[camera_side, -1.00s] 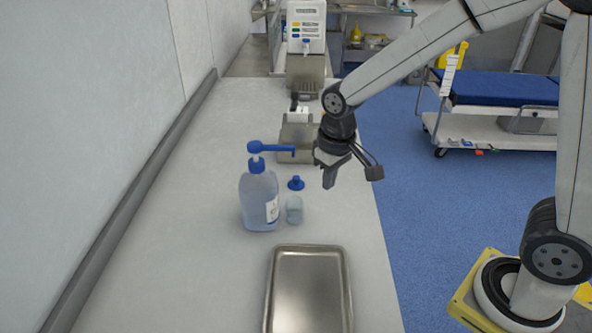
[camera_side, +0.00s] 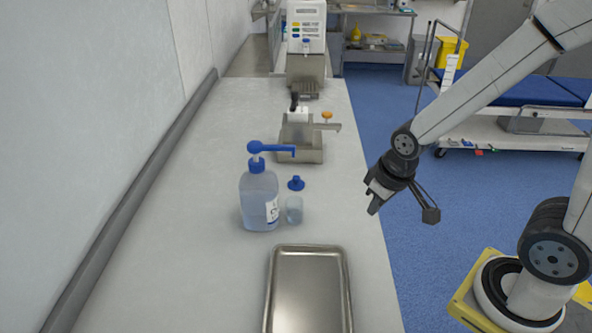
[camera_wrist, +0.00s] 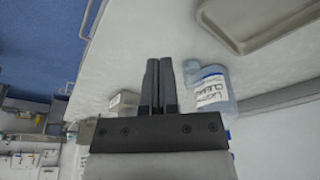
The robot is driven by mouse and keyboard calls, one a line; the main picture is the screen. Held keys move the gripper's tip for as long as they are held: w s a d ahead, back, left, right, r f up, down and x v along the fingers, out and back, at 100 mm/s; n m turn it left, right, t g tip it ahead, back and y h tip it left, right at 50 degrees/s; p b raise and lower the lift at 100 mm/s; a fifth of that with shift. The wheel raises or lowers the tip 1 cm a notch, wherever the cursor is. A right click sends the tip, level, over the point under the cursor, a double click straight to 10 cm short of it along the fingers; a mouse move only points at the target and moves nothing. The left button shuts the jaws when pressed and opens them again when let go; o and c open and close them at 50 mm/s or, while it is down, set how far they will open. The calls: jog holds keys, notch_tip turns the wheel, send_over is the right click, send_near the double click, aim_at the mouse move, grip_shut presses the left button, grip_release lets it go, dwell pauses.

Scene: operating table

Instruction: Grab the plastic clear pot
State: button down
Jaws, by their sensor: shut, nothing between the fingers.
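The small clear plastic pot (camera_side: 294,210) stands upright on the white counter in the side view, just right of the large bottle with a blue pump (camera_side: 259,200). A small blue cap (camera_side: 296,183) lies on the counter just behind the pot. My gripper (camera_side: 373,208) is out to the right of the pot, near the counter's right edge and apart from everything. Its fingers (camera_wrist: 158,85) are together and empty. In the wrist view the labelled bottle (camera_wrist: 212,92) lies right of the fingers; I cannot make out the pot there with certainty.
A shallow metal tray (camera_side: 310,290) lies in front of the pot; it also shows in the wrist view (camera_wrist: 245,38). A metal stand (camera_side: 301,150) and a white dispenser (camera_side: 306,60) are further back. The wall bounds the left side. The counter's right strip is clear.

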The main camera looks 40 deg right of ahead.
jog(key=c, duration=1.3)
grip_release()
jog(key=o, duration=1.3)
